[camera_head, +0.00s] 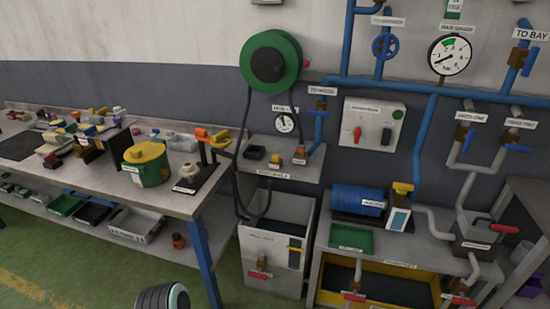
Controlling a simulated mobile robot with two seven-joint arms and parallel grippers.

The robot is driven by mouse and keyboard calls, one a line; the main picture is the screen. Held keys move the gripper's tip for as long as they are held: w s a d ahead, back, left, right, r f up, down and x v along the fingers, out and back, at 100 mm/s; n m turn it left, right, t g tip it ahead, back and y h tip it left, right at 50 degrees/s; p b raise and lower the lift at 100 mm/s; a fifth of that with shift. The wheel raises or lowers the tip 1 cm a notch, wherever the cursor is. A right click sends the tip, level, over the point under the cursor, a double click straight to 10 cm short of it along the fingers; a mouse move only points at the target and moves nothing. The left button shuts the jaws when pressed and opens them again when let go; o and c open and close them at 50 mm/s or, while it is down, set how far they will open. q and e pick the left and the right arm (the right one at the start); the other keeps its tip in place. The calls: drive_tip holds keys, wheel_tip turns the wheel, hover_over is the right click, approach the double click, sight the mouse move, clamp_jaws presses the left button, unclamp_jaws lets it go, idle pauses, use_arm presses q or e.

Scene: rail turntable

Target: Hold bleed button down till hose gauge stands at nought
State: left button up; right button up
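The small round white gauge (285,123) on the wall below the green hose reel (270,62) looks like the hose gauge. Its label is too small to read surely, and so is its needle. Below it a small wall shelf (282,170) carries a black block (255,152), a small yellow block (275,160) and an orange-red fitting (300,156). I cannot tell which of these, if any, is the bleed button. Neither gripper shows in the head view. A dark ribbed round part at the bottom edge may be my own arm.
A blue pipe with a "to hose" valve (320,104) runs beside the gauge. A larger bar gauge (450,54) and a grey switch box (373,124) are at right. A black hose hangs by the grey cabinet (272,255). A cluttered bench (185,203) stands left; green floor is clear in front.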

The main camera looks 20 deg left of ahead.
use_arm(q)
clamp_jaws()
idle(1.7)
